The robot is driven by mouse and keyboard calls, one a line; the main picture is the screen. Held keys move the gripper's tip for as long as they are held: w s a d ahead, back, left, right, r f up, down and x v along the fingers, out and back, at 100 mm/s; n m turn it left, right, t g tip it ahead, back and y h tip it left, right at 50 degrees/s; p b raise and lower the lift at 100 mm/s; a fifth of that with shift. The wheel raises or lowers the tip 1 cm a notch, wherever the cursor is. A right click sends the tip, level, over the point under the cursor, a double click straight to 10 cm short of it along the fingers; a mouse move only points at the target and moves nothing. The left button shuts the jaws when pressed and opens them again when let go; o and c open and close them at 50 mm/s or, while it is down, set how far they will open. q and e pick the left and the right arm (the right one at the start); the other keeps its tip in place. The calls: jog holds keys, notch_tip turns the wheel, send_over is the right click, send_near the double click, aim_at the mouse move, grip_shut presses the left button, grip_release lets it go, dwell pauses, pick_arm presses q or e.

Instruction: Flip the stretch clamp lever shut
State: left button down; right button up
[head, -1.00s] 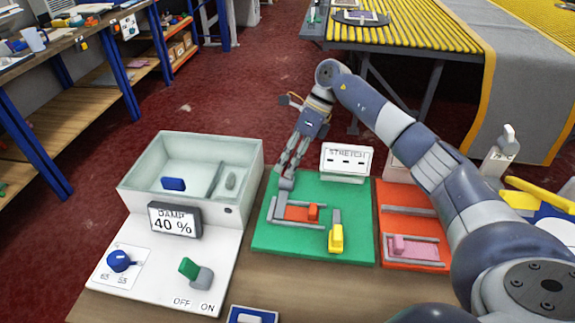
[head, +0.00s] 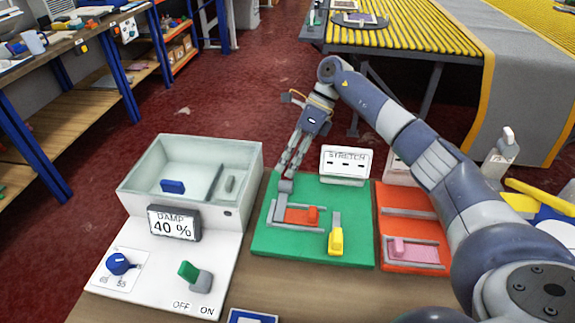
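The green stretch board (head: 355,200) lies on the bench with a "STRETCH" sign (head: 346,163) at its back edge. On it are a grey rail frame with a red-orange block (head: 312,215), and a yellow lever handle (head: 335,241) at the front right beside a grey upright strip. A grey block (head: 286,186) stands at the frame's back left corner. My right gripper (head: 287,174) points down just above or at this grey block, apart from the yellow handle. Its fingers lie close together; whether they are open, or touch the block, I cannot tell. My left gripper is not in view.
Left of the board is a white damp unit (head: 150,260) with a tray, blue knob and green switch. To the right is a red board (head: 410,228) with a pink block (head: 402,248). My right arm passes over the right side.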

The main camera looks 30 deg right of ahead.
jog(key=v, duration=1)
jog(key=shift+d+r, duration=0.15)
jog(key=shift+r, duration=0.15)
jog(key=shift+w, duration=0.1)
